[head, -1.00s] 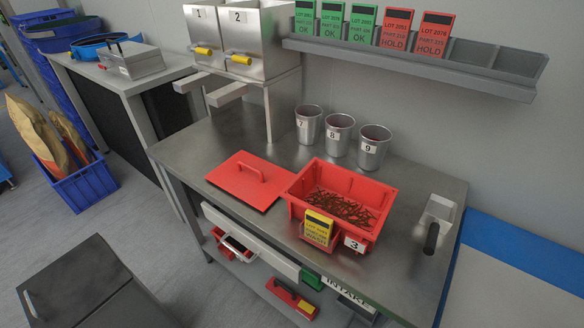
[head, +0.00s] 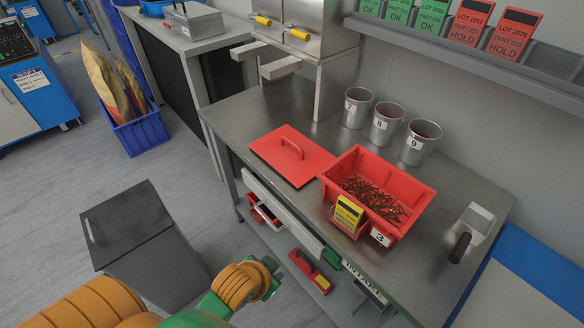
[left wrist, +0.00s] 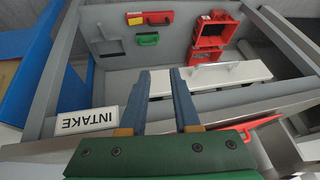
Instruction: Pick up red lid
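The red lid (head: 275,157), a flat square with a raised bar handle, lies flat on the steel bench in the head view, left of the red bin (head: 415,212) numbered 3. My left arm enters from the bottom left in the head view, ending in front of the bench, below and left of the lid. My left gripper (left wrist: 159,72) shows in the left wrist view with its two fingers apart and nothing between them. A red edge at the right of that view may be the lid. My right gripper is not in view.
Cups 7 (head: 357,108), 8 (head: 386,124) and 9 (head: 419,142) stand behind the bin. A yellow tag (head: 346,215) is on the bin's front. A scoop (head: 470,230) lies at right. A hopper post (head: 334,88) stands behind the lid. A grey cabinet (head: 125,225) stands at left.

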